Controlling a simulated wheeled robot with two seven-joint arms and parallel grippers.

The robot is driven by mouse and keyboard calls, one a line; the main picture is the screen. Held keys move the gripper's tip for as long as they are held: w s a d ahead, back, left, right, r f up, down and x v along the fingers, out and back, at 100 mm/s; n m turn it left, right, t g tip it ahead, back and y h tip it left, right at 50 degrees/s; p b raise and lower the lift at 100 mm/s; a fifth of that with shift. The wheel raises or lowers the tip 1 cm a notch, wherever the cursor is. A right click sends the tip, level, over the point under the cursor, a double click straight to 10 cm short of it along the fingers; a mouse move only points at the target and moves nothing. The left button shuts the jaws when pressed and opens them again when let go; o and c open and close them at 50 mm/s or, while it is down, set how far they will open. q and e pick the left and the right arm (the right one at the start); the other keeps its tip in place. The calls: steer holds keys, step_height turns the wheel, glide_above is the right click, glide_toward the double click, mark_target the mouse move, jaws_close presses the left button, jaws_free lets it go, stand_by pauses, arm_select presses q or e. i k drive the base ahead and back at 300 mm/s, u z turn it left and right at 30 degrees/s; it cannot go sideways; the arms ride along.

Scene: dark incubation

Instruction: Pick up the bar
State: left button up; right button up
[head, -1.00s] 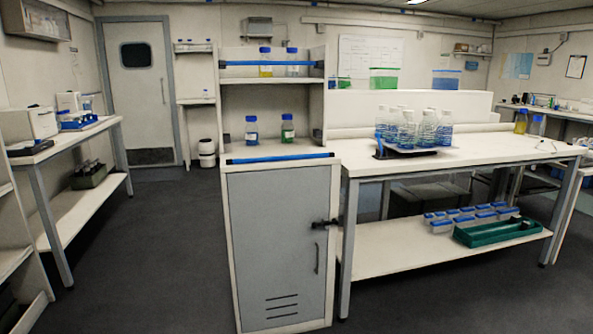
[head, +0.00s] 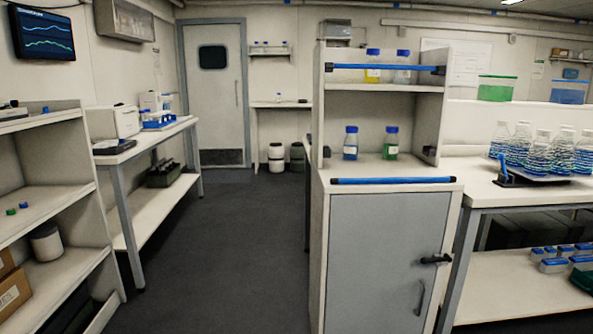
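Two blue bars show on the tall grey cabinet unit. One long blue bar (head: 390,68) with black ends runs level across the front of the upper shelf, in front of bottles. Another blue bar (head: 393,181) lies along the front edge of the cabinet top, above the grey door. I cannot tell which one the task means. Neither of my grippers is in view.
The cabinet (head: 385,265) has a handle and a black latch at its right. Bottles (head: 350,143) stand behind the lower bar. A bench with flasks (head: 562,148) is at right, shelves (head: 45,180) at left. Dark floor (head: 235,240) is clear between.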

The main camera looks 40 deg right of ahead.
mark_target(451, 179)
steer(key=u, duration=0.05)
steer(key=i, duration=1.35)
steer(key=z, duration=1.25)
steer(key=i, duration=0.9)
steer(key=z, duration=1)
